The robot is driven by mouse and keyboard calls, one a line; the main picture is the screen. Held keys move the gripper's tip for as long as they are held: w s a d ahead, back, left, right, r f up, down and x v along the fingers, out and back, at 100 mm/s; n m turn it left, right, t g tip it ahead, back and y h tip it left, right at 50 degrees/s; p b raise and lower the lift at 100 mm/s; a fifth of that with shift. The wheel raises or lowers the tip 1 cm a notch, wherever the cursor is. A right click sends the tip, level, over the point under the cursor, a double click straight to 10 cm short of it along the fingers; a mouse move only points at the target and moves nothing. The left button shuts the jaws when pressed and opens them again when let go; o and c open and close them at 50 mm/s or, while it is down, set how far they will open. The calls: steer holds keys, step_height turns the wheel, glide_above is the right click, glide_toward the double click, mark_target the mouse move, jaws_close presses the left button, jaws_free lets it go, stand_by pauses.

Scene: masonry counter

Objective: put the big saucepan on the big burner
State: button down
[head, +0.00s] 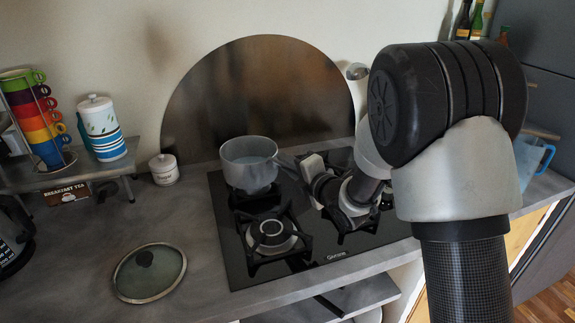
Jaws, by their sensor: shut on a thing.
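The grey metal saucepan (247,166) is upright over the back left part of the black gas hob (228,238). Its handle points right, toward my gripper (298,170). My gripper is shut on that handle, though the arm partly hides the grip. I cannot tell whether the pan's base touches the grate under it. The front left burner (271,233) is bare, with its ring and black grate showing. Another burner (350,222) at the right is bare in its visible part and partly covered by my arm.
A glass lid (149,273) lies on the grey counter left of the hob. A small white jar (164,169) stands behind it. Stacked coloured mugs (37,117) and a canister (101,128) are at the far left. A round metal splashback (262,88) rises behind the hob.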

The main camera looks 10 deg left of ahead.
steer(key=shift+b, duration=0.35)
stand_by(0.5)
steer(key=c, duration=1.6)
jaws_free()
steer(key=shift+o, duration=0.2)
steer(key=shift+f, duration=0.35)
steer(key=b+v, duration=0.1)
steer(key=v, duration=1.6)
steer(key=d+r+m+h+p, duration=0.6)
steer(key=d+r+m+h, duration=0.45)
steer(key=d+m, duration=0.45)
steer(key=s+d+r+m+g+p, duration=0.1)
steer(key=s+r+m+g+p, duration=0.1)
steer(key=s+m, duration=0.5)
steer(key=s+d+r+m+g+p, duration=0.1)
steer(key=s+m, duration=0.6)
steer(key=s, duration=0.7)
steer(key=r+g+p, duration=0.1)
steer(key=r+g, duration=0.1)
steer(key=g, duration=0.1)
steer(key=shift+s+d+h+p, duration=0.2)
steer(key=shift+s+h+p, duration=0.1)
steer(key=shift+h+p, duration=0.1)
